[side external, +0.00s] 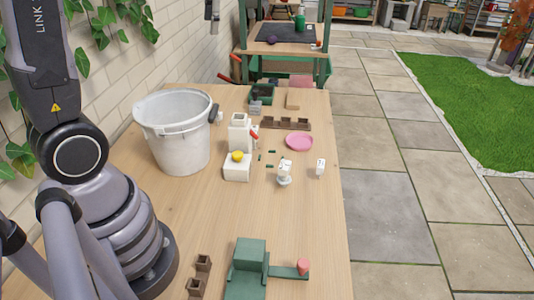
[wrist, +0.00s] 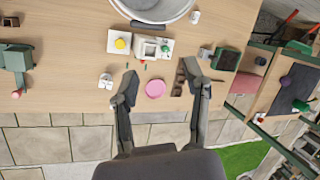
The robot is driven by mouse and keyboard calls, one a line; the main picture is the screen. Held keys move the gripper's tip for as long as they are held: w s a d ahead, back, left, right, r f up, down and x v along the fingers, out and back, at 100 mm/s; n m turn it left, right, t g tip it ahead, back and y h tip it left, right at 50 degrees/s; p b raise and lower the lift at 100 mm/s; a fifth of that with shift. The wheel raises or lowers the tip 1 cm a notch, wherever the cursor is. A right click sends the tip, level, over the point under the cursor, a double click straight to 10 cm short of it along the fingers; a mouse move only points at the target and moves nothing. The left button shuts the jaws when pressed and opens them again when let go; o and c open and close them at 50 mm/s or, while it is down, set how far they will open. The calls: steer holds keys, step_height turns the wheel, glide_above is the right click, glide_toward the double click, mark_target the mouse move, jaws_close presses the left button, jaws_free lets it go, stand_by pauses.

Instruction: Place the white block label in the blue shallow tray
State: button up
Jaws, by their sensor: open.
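A small upright white block (side external: 320,168) with a dark mark on it stands near the table's right edge. Another white piece (side external: 284,172) on a round base stands just left of it. In the wrist view a small white piece (wrist: 105,80) shows left of my gripper; I cannot tell which of the two it is. I can make out no blue shallow tray; a pink round dish (side external: 299,141) lies farther back and also shows between my fingers in the wrist view (wrist: 155,88). My gripper (wrist: 163,80) is open and empty above the table's edge, and is outside the side view.
A big white bucket (side external: 174,145) stands at the left. A white box with a yellow knob (side external: 237,172), a brown strip of pots (side external: 286,124) and a dark green container (side external: 266,96) stand around the middle and back. A green stand (side external: 248,268) is in front.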

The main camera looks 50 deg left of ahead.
steer(key=s+d+n+t+h, duration=0.1)
steer(key=s+d+t+h, duration=0.1)
steer(key=s+d, duration=0.4)
steer(key=s+d+n+t+h, duration=0.2)
steer(key=s+d, duration=0.4)
steer(key=s, duration=0.6)
steer(key=shift+d+f+t, duration=0.3)
steer(key=shift+d+t, duration=0.05)
steer(key=shift+t, duration=0.35)
